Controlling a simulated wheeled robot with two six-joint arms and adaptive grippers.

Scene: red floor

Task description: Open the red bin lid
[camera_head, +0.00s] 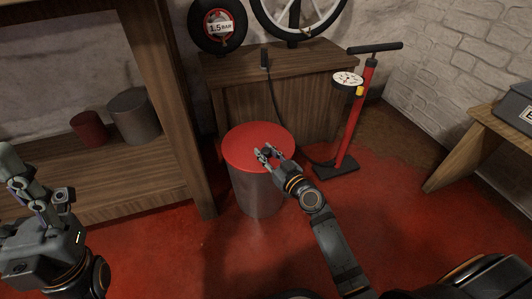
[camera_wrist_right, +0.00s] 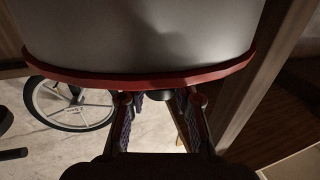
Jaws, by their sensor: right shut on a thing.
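The red lid (camera_head: 243,150) lies flat on top of the grey metal bin (camera_head: 258,193), with no gap visible between them. My right gripper (camera_head: 266,154) is over the lid's middle, shut on the small dark knob (camera_wrist_right: 159,95). In the right wrist view the red lid (camera_wrist_right: 140,82) shows as a curved rim against the grey bin body (camera_wrist_right: 140,40). My right fingers (camera_wrist_right: 160,108) stand on both sides of the knob. My left gripper (camera_head: 35,185) is at the far left, away from the bin; its finger opening is unclear.
A wooden cabinet (camera_head: 300,95) stands behind the bin. A red floor pump (camera_head: 356,120) stands to the right, its hose passing behind the bin. A wooden shelf (camera_head: 90,185) with a small red pot (camera_head: 89,129) and a grey pot (camera_head: 134,115) is left. Red floor lies clear in front.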

